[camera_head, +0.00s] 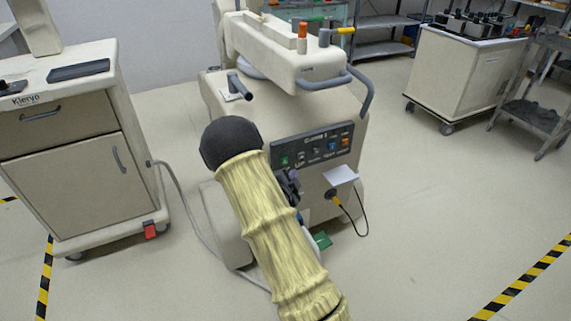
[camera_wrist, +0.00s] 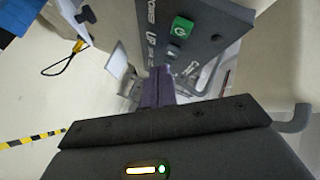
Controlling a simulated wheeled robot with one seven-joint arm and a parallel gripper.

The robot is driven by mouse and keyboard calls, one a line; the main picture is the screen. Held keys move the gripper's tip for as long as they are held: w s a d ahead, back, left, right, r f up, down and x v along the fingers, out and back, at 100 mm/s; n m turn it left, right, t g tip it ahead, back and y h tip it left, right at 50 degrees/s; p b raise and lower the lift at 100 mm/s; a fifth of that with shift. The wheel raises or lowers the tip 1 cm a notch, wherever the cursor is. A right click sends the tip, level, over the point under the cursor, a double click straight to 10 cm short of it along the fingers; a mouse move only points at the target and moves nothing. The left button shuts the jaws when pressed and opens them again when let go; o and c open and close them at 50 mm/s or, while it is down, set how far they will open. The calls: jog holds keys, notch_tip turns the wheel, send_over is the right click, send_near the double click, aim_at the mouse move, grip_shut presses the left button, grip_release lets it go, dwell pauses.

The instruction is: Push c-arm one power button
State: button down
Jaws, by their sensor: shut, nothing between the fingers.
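The c-arm unit (camera_head: 345,115) is a cream machine with a dark control panel (camera_head: 312,147) on its front. Small buttons line the panel, with a green one (camera_head: 284,160) at the left end and blue and orange ones to the right. In the wrist view the panel (camera_wrist: 205,12) is close and tilted, and the green button (camera_wrist: 183,27) with a white symbol is plain. My gripper (camera_head: 291,183) is shut and empty, just below the panel's left end. In the wrist view its dark fingers (camera_wrist: 157,82) point toward the panel, below and left of the green button. Contact is not visible.
A white card or shelf (camera_head: 340,176) and a cable with a yellow plug (camera_head: 332,196) are on the unit's front, right of my gripper. A cream cart (camera_head: 75,170) stands left, another cart (camera_head: 465,85) at back right. The floor at front right is clear.

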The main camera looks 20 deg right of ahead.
jog(key=shift+s, duration=1.15)
jog(key=shift+a, duration=0.1)
dwell(0.7)
jog(key=s+a+r+n+g+y, duration=0.3)
jog(key=s+a+n+g+y, duration=0.1)
jog(key=s+a+n+y, duration=0.65)
jog(key=s+a+r+n+g, duration=0.2)
jog(key=s+a+n, duration=0.1)
jog(key=s, duration=0.3)
jog(key=s+a+r+n+g, duration=0.2)
jog(key=s+a+n, duration=0.1)
jog(key=s+n, duration=0.3)
jog(key=shift+s+g, duration=0.4)
jog(key=shift+s, duration=0.4)
jog(key=shift+w+n, duration=0.1)
jog(key=shift+n, duration=0.15)
